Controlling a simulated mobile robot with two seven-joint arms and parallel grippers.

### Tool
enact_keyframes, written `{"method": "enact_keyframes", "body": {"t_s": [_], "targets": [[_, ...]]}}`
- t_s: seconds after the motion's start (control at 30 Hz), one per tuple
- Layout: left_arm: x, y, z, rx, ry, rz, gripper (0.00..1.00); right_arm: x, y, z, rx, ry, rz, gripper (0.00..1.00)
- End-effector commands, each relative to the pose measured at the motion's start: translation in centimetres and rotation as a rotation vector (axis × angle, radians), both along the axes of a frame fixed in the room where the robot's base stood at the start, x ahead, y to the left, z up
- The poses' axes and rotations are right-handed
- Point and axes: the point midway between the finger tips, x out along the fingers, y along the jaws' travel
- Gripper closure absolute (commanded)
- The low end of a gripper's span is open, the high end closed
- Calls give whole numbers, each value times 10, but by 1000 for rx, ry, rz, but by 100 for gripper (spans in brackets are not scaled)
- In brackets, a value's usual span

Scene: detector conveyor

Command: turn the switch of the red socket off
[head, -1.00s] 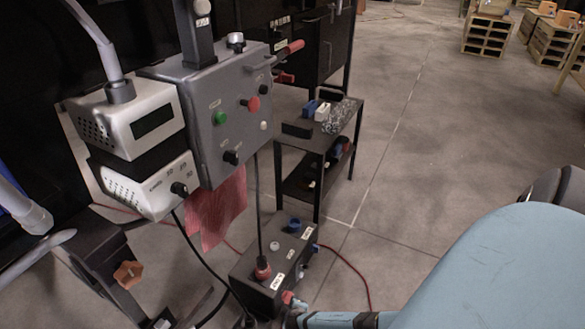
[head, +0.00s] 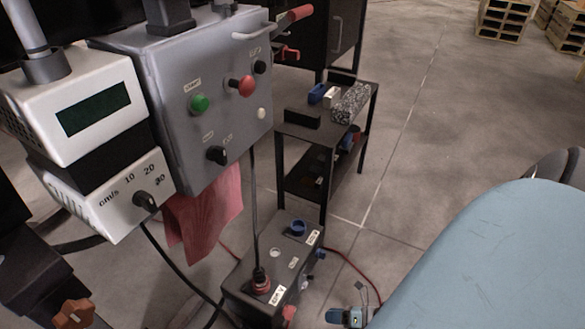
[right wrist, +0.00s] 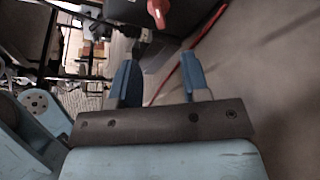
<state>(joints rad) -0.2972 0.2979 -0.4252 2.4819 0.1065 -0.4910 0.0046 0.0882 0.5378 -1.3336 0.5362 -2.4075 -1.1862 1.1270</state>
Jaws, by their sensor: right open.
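The dark socket box (head: 240,284) stands on the floor at the bottom middle of the head view. A red socket with a black plug and cable (head: 260,281) is on its top, near the front. A red knob (head: 289,313) shows on its right side, near the bottom edge; it looks like the switch. What seems to be the same red knob (right wrist: 157,12) is at the top of the right wrist view, beyond the fingertips. My right gripper (right wrist: 157,75) is open and empty, its blue fingers apart. In the head view my right gripper (head: 345,316) is right of the box.
A blue socket (head: 298,228) is at the box's back. A grey control panel (head: 183,75) with a red cloth (head: 203,208) hangs at left. A dark shelf cart (head: 325,140) stands behind the box. A red cable (head: 350,262) lies on the floor at right.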

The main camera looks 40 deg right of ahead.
Motion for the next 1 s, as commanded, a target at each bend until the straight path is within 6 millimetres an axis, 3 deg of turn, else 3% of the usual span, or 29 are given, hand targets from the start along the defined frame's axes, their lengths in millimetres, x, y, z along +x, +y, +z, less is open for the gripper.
{"method": "enact_keyframes", "body": {"t_s": [0.17,0.7,1.0], "targets": [[1,1,0,7,-9,0,57,8,9,-4,0,1,20,57],[7,5,0,63,-108,7,57,92,67,-28,-1,1,17,57],[9,6,3,76,-138,9,57,108,77,-31,-2,1,17,57]]}}
